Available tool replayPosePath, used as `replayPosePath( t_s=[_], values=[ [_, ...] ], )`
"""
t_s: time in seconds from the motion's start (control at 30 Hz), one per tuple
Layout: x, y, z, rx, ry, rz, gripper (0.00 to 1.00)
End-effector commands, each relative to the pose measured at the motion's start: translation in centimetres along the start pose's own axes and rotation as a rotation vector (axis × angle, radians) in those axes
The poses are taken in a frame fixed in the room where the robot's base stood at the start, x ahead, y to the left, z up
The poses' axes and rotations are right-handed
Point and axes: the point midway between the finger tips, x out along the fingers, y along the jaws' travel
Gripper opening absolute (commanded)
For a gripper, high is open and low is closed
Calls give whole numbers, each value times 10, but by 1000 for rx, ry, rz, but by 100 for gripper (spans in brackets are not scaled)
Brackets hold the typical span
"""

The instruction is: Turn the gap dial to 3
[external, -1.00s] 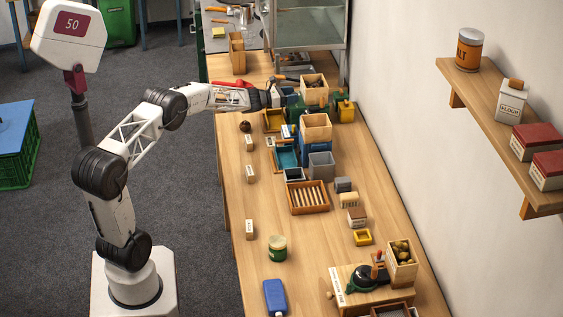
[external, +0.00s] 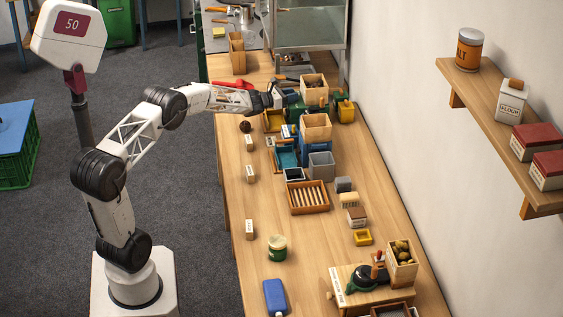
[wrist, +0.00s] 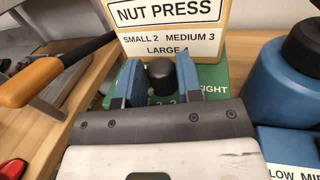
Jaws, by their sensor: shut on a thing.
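The gap dial is a dark round knob (wrist: 160,76) on a green plate (wrist: 205,103), seen between my fingers in the wrist view. My gripper (wrist: 154,80) has its two blue fingertips on either side of the knob and is shut on it. Pale numerals on the plate are partly hidden by the fingers, so I cannot tell the dial's setting. A sign (wrist: 172,30) above reads NUT PRESS, SMALL 2, MEDIUM 3, LARGE 4. In the external view my gripper (external: 281,99) is at the green press (external: 327,112), and the dial is hidden there.
A blue machine (wrist: 281,93) stands close on the right. The workbench's front left edge (external: 226,190) is mostly clear.

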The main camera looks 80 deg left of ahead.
Motion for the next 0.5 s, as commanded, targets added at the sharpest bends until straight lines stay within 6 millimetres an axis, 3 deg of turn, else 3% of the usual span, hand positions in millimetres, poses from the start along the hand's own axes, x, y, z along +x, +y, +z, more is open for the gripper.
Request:
replayPosePath(
  t_s=[0.4, 0.43, 0.5],
  values=[
    [0, 0, 0, 0, 3, 33, 10],
    [0, 0, 0, 0, 3, 33, 36],
    [0, 0, 0, 0, 3, 33, 47]
  ],
)
